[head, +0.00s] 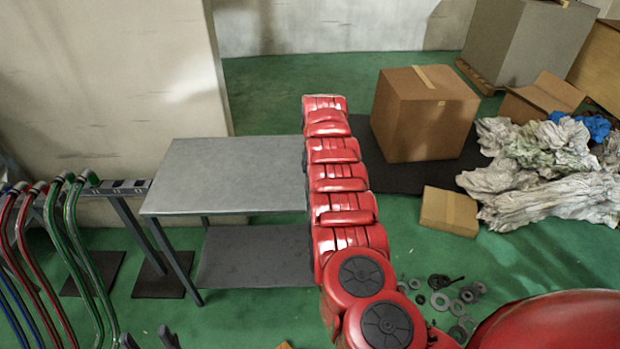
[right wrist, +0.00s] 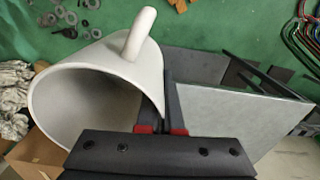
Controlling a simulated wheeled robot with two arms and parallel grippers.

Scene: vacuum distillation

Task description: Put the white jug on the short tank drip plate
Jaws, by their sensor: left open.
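The white jug (right wrist: 95,95) fills the left half of the right wrist view, its wide mouth facing the lower left and its handle (right wrist: 138,33) pointing up. My right gripper (right wrist: 161,128) has its red-padded fingers close together at the jug's wall and appears shut on it. In the head view the jug and right gripper do not show, apparently hidden by my red right arm, which stretches away past the table's right end. My left gripper (head: 148,340) is open and empty at the bottom left of the head view. No short tank or drip plate can be made out.
A grey metal table (head: 230,175), bare where visible, stands left of my right arm. Coloured hoses (head: 60,240) hang on a rack at left. A large carton (head: 423,112), a small carton (head: 449,211), crumpled sheets (head: 545,170) and loose weights (head: 455,300) lie on the floor at right.

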